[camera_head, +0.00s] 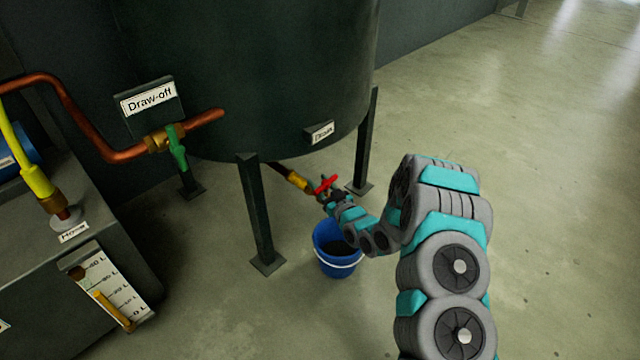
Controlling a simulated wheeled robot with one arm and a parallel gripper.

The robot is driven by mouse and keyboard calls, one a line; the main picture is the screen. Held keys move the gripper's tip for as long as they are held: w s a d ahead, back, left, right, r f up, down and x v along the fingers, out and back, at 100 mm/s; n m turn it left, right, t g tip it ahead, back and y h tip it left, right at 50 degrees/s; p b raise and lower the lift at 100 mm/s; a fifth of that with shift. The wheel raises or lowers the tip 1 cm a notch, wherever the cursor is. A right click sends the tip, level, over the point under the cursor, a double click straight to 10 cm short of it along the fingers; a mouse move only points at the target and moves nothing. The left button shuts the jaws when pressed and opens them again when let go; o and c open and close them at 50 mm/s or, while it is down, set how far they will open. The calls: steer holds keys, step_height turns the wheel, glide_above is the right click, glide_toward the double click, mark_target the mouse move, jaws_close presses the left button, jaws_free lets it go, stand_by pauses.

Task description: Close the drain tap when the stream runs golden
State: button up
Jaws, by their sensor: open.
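The drain tap (326,184) has a red handle and sits at the end of a pipe with a yellow fitting (296,180) under the dark tank (250,70). A label reading "Drain" (320,133) is on the tank above it. My gripper (331,199) is open at the tap, just below the red handle; I cannot tell whether it touches it. A blue bucket (335,262) stands on the floor below, with dark contents partly showing. My arm hides part of the bucket and the outlet, and no stream can be made out.
A green-handled tap (177,148) labelled "Draw-off" (148,97) is on a copper pipe (85,125) at the left. Tank legs (258,215) stand beside the bucket. A level gauge (110,287) is at lower left. The floor at right is clear.

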steer(key=v, duration=0.8)
steer(key=shift+w, duration=0.1)
stand_by(0.4)
